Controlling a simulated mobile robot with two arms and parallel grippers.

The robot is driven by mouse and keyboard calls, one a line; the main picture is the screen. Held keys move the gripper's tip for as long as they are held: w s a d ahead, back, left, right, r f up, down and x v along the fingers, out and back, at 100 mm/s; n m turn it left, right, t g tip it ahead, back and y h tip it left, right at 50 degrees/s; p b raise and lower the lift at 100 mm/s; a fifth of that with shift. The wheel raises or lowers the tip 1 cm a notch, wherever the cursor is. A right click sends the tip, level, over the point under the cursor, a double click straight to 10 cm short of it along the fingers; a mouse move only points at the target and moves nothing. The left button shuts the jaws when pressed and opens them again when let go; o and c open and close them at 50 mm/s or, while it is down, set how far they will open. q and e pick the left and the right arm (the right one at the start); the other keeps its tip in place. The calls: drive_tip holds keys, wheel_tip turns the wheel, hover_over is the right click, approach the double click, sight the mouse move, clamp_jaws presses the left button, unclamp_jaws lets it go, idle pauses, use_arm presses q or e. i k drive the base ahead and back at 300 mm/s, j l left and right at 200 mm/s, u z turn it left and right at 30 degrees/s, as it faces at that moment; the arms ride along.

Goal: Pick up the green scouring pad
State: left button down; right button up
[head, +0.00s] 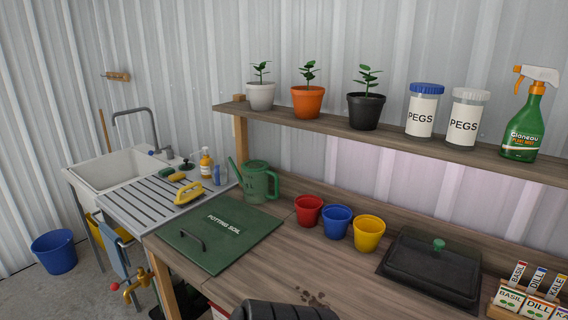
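A small flat green piece (167,172), which looks like the green scouring pad, lies on the draining board (150,207) beside the sink, at the left. A small yellow piece (177,177) lies just in front of it. A yellow-handled item (189,192) lies nearer on the same board. These things are small in the head view, so their exact shapes are hard to tell.
A soap bottle (206,164) stands right of the pad, near the green watering can (258,183). The white sink (105,170) is behind left. A green potting soil lid (220,238) and red, blue and yellow pots are on the bench.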

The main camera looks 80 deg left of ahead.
sight(164, 172)
drive_tip(key=u, duration=3.55)
drive_tip(key=i+j, duration=0.15)
drive_tip(key=i, duration=0.6)
drive_tip(key=i+j, duration=0.15)
drive_tip(key=i, duration=0.6)
drive_tip(key=j+u, duration=0.05)
